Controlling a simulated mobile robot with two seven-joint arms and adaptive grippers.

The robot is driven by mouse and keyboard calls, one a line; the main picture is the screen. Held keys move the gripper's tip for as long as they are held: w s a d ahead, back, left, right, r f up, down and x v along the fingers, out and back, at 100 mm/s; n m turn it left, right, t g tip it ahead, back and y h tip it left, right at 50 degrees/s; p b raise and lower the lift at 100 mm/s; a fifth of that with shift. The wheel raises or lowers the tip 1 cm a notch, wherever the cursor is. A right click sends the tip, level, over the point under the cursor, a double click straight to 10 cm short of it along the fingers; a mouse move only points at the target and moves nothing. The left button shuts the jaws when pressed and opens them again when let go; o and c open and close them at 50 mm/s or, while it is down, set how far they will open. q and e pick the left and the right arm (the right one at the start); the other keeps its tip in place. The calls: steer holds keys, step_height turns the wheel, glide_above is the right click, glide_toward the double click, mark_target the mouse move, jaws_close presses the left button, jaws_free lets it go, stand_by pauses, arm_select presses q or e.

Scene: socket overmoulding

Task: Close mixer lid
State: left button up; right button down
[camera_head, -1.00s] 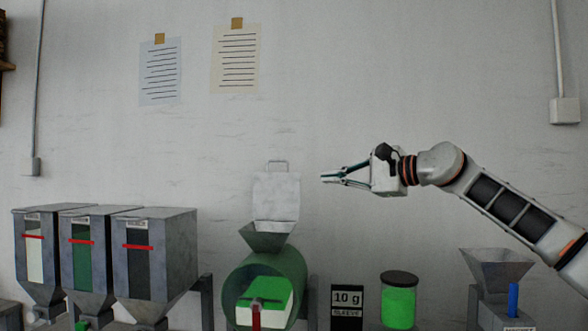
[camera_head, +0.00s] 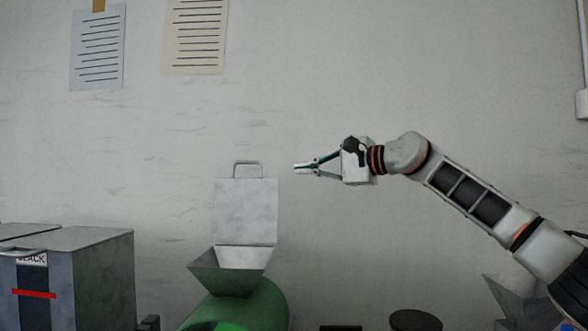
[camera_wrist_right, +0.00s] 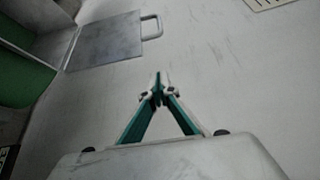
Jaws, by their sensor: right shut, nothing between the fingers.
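The mixer is a green drum (camera_head: 262,306) with a flared hopper (camera_head: 232,272) on top. Its flat grey lid (camera_head: 246,210) stands upright, open, at the back of the hopper, with a loop handle (camera_head: 248,164) at its top edge. My right gripper (camera_head: 298,168) is shut and empty. It points left, a little to the right of the lid's handle and apart from it. In the right wrist view the shut fingertips (camera_wrist_right: 158,78) are in the middle, and the lid (camera_wrist_right: 108,40) shows at upper left. My left gripper is not in view.
A grey bin with a red stripe (camera_head: 100,262) stands at the left. A dark round jar top (camera_head: 415,320) and a metal funnel (camera_head: 515,292) are at the lower right. The wall behind holds pinned sheets (camera_head: 97,48). Space around the gripper is clear.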

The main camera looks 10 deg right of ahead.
arm_select(q)
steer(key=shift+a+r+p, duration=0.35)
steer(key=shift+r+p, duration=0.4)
steer(key=shift+p, duration=0.1)
arm_select(e)
steer(key=w+a, duration=0.2)
steer(key=a, duration=0.6)
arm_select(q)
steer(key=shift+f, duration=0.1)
arm_select(e)
steer(key=shift+w+f, duration=0.1)
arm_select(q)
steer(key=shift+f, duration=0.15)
arm_select(e)
steer(key=shift+d, duration=0.1)
